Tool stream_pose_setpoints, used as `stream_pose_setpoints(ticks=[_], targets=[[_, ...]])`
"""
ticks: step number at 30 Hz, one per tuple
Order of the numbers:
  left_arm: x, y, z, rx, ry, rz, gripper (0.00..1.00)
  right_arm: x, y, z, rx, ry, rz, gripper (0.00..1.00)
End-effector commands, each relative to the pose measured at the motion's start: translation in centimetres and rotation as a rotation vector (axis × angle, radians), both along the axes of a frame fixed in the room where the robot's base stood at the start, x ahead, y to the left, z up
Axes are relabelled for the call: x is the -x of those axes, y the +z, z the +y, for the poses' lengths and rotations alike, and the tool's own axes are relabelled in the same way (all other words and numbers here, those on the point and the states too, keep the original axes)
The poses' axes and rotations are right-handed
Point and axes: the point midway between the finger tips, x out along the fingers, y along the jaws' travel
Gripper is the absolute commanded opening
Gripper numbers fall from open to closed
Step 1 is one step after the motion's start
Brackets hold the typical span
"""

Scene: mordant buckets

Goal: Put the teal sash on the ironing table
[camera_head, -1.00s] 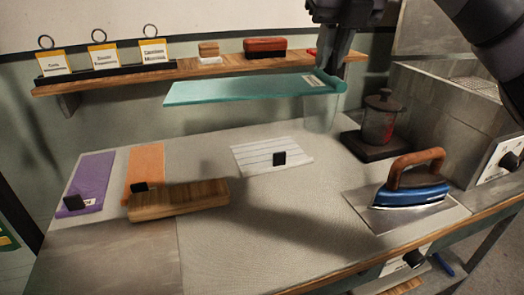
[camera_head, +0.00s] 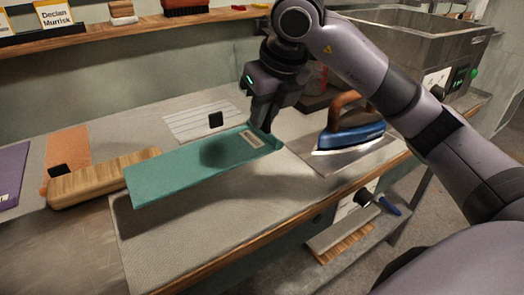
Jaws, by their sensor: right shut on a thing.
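The teal sash (camera_head: 195,168) is a long flat teal strip with a small pale label near its right end. My right gripper (camera_head: 266,128) is shut on that right end. The sash reaches out to the left over the padded grey top of the ironing table (camera_head: 245,228), and a dark shadow lies across its middle. I cannot tell for sure whether its far left end touches the table or hangs just above it. My left gripper is not in view.
The blue iron (camera_head: 352,135) with a wooden handle stands right of my gripper. A wooden block (camera_head: 105,178), an orange cloth (camera_head: 67,147), a purple cloth (camera_head: 10,172) and a striped sheet (camera_head: 195,121) lie left and behind. The table's front middle is clear.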

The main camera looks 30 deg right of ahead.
Motion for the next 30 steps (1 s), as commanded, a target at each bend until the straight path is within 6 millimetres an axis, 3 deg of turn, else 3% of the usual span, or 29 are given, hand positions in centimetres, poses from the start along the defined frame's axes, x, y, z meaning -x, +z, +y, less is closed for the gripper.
stream_pose_setpoints(ticks=[3, 11, 18, 27, 28, 30], targets=[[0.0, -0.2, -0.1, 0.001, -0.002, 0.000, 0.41, 0.1, -2.3, 0.0, 0.001, -0.001, 0.002, 0.00], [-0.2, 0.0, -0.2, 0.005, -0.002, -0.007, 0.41, 0.0, -4.3, 0.0, 0.001, -0.001, 0.001, 0.00], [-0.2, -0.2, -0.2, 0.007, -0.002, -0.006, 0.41, 0.0, -7.6, 0.0, 0.000, -0.001, 0.002, 0.00], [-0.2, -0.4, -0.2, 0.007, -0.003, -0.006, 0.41, 0.0, -7.8, 0.0, 0.000, -0.001, -0.001, 0.00], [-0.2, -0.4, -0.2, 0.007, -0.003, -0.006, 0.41, 0.0, -7.8, 0.0, 0.000, 0.000, -0.001, 0.18], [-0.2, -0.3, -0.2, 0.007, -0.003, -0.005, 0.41, 0.0, -7.7, 0.0, 0.000, 0.000, 0.000, 0.40]])
